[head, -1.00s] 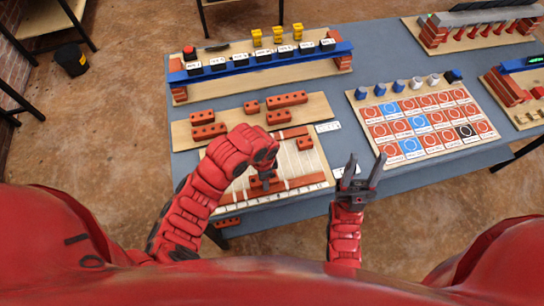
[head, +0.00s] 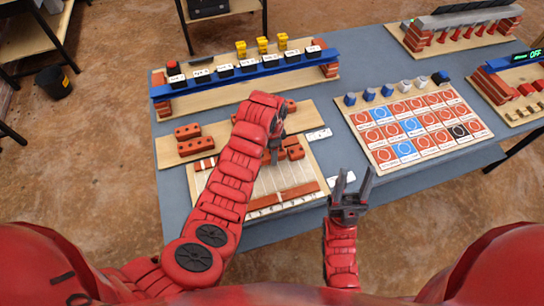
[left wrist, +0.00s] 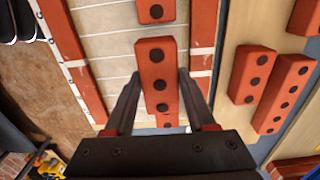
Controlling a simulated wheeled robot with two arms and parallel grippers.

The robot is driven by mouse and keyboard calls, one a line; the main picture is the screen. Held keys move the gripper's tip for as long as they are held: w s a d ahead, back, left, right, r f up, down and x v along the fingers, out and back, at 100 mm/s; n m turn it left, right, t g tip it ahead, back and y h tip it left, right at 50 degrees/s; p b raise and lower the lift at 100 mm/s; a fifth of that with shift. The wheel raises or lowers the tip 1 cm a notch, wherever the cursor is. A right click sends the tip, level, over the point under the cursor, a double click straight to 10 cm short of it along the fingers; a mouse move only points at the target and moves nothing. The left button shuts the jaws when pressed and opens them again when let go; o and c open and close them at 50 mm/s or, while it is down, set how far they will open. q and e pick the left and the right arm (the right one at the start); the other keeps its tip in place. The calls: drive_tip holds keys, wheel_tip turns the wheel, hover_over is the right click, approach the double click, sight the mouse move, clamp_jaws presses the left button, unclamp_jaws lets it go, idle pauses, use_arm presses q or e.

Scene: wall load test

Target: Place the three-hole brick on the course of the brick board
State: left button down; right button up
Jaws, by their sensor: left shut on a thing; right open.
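My left gripper (head: 273,152) is shut on a red three-hole brick (left wrist: 150,71), which is between its fingers in the left wrist view. The arm mostly hides that brick in the head view. It is over the pale, lined brick board (head: 237,190); I cannot tell whether it touches the board. A red course strip (head: 284,197) runs along the board's near side, and another strip (head: 206,163) shows at its far left. A separate brick (head: 295,152) is at the board's right, just beyond the held brick. My right gripper (head: 349,188) is open and empty, right of the board.
Behind the brick board, a wooden board (head: 168,152) carries loose red bricks (head: 195,147). A blue beam (head: 240,72) with black blocks stands farther back. A card board (head: 420,127) with red and blue squares is at the right. Grey table surface (head: 180,205) is bare at the left.

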use_arm(q)
drive_tip(key=shift+w, duration=0.2)
wheel_tip(320, 180, down, 2)
drive_tip(key=shift+d+f+p, duration=0.1)
drive_tip(key=shift+f+p, duration=0.15)
drive_tip(key=shift+p, duration=0.75)
drive_tip(key=shift+f, duration=0.45)
drive_tip(key=shift+f, duration=0.1)
drive_tip(key=shift+f, duration=0.15)
drive_tip(key=c, duration=0.5)
unclamp_jaws()
